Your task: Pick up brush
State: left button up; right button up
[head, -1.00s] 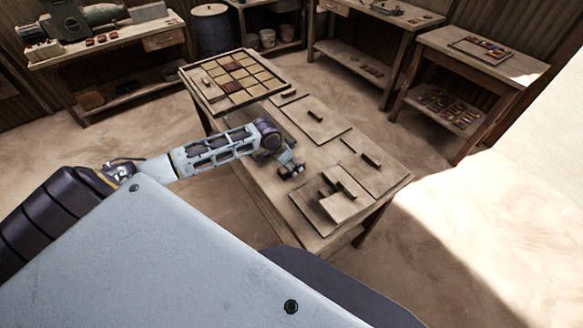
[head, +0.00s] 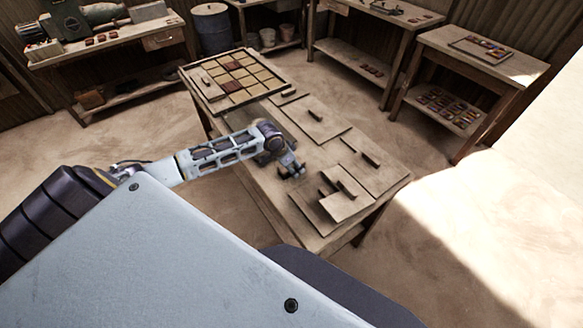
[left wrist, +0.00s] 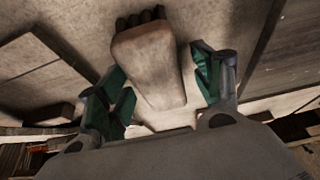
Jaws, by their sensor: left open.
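The brush (left wrist: 150,62) shows in the left wrist view as a light wooden block with dark bristles at its top end. It lies on the worktable (head: 268,178). In the head view my left gripper (head: 292,172) is low over the middle of the table, and the brush cannot be made out there. My right gripper is in neither view.
A framed tile tray (head: 233,80) stands at the table's far end. Flat boards with wooden handles (head: 345,206) lie to the right of my gripper, and another board (head: 318,119) lies behind it. Side benches (head: 480,55) stand further back.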

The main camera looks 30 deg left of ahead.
aim_at(292, 164)
pick_arm(q)
jog(key=shift+f, duration=0.25)
dwell(0.7)
jog(key=shift+c, duration=0.5)
jog(key=c, duration=1)
jog(key=shift+r, duration=0.1)
jog(key=shift+c, duration=0.2)
jog(key=shift+r+b, duration=0.35)
jog(key=shift+r, duration=4.85)
jog(key=o, duration=0.4)
jog(key=shift+c, duration=1.3)
